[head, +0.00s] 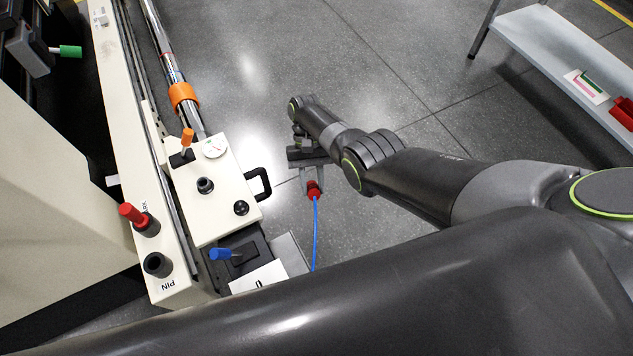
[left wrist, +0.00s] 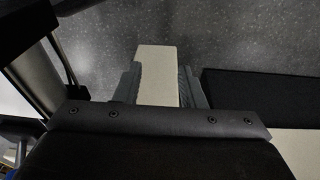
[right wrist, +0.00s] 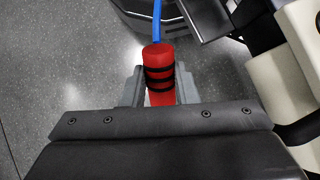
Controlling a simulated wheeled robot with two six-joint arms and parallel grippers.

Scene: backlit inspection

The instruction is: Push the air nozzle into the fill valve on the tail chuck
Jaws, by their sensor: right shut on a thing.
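The air nozzle (head: 314,189) is red with a blue hose. In the right wrist view the nozzle (right wrist: 159,72) shows black bands and sits between the fingers. My right gripper (head: 312,172) is shut on it, over the floor right of the tail chuck (head: 222,160) and apart from it. The chuck is a cream block with a round white gauge, black fittings and a black side handle. I cannot tell which fitting is the fill valve. My left gripper (left wrist: 158,92) shows only in its wrist view; a cream bar (left wrist: 158,68) appears between its fingers, held or beyond them.
A shelf (head: 545,40) stands at the right. Open floor lies between.

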